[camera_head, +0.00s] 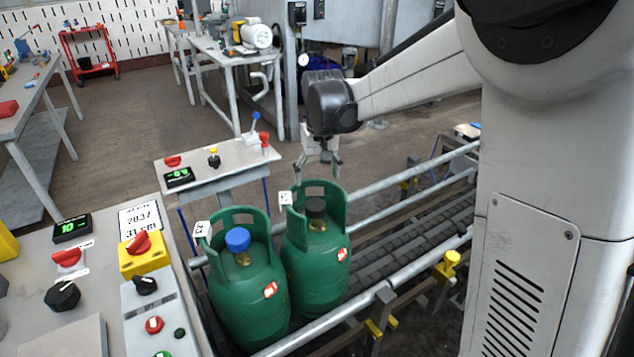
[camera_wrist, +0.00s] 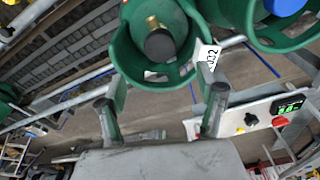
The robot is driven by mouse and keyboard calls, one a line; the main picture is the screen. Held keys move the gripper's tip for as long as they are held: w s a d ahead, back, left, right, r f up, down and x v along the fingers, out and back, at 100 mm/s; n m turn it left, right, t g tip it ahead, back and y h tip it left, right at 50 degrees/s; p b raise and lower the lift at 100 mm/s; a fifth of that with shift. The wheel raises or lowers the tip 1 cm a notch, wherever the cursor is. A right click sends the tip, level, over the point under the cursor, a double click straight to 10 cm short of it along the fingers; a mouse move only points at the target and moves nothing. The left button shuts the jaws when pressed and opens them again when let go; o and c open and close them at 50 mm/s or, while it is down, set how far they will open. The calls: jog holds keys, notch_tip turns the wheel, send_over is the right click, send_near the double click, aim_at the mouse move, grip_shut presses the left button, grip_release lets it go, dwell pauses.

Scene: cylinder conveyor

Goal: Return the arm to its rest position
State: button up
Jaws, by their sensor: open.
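My gripper (camera_head: 318,163) is open just above and behind the green cylinder with the black cap (camera_head: 316,255), its fingers pointing down near that cylinder's collar. In the wrist view my gripper's two fingers (camera_wrist: 162,98) are spread apart, with the collar of the black-capped cylinder (camera_wrist: 122,62) and its white tag beyond them. I cannot tell whether a finger touches the collar. A second green cylinder with a blue cap (camera_head: 245,290) stands upright to the left, close beside the first. My arm reaches in from the upper right.
Both cylinders stand at the near end of a roller conveyor (camera_head: 412,240) with metal side rails. A control desk (camera_head: 95,270) with knobs is at the left. A small panel table (camera_head: 215,165) stands behind the cylinders. Open floor lies beyond, with workbenches (camera_head: 235,52) farther back.

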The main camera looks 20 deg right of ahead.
jog(key=shift+r, duration=0.1)
jog(key=s+r+t, duration=0.2)
jog(key=s+r, duration=0.6)
jog(key=s, duration=0.6)
jog(key=s+f+t+p, duration=0.1)
jog(key=s+t, duration=0.2)
jog(key=s, duration=1.2)
jog(key=shift+s+p, duration=0.4)
